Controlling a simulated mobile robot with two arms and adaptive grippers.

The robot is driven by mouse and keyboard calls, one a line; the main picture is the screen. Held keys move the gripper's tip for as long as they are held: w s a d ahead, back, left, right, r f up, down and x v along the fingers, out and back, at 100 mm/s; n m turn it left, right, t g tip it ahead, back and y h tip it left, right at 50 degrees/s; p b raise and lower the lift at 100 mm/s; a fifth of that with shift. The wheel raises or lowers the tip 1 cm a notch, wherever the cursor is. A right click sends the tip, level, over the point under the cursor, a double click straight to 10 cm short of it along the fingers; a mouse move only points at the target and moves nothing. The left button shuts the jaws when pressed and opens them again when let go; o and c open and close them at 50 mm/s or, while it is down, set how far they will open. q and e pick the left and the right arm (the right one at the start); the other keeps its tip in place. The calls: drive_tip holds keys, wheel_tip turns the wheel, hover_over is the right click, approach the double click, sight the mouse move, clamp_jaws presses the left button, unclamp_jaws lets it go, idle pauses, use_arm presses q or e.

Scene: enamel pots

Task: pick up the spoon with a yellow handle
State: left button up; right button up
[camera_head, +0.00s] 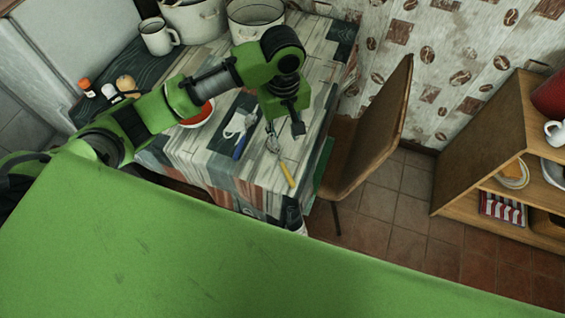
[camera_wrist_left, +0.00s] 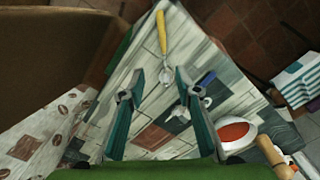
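The spoon with a yellow handle (camera_head: 287,174) lies on the table near its front right corner, its metal bowl end pointing toward my left gripper. In the left wrist view the spoon (camera_wrist_left: 162,36) lies ahead, with its metal end close to the gap between the fingertips. My left gripper (camera_head: 284,132) hangs over the right part of the table, pointing down. In the left wrist view my left gripper (camera_wrist_left: 160,84) has its two fingers wide apart, with nothing held between them. My right gripper is in neither view.
A blue-handled utensil (camera_head: 239,148) lies left of the spoon. A bowl with red contents (camera_head: 197,117) is partly behind my arm. A mug (camera_head: 158,37) and pots (camera_head: 195,18) stand at the back. A wooden chair (camera_head: 372,130) stands close to the table's right edge.

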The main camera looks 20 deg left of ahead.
use_arm(q)
hover_over(282, 163)
drive_tip(key=shift+n, duration=0.3)
drive_tip(key=f, duration=0.7)
drive_tip(key=shift+w+a+f, duration=0.1)
drive_tip(key=shift+w+f, duration=0.15)
drive_tip(key=shift+f, duration=0.15)
drive_tip(key=shift+s+f+p, duration=0.15)
drive_tip(key=shift+f+p, duration=0.25)
drive_tip(key=shift+f, duration=0.95)
drive_tip(key=shift+s+f+p, duration=0.1)
drive_tip(key=shift+f+p, duration=0.25)
drive_tip(key=shift+f, duration=1)
clamp_jaws()
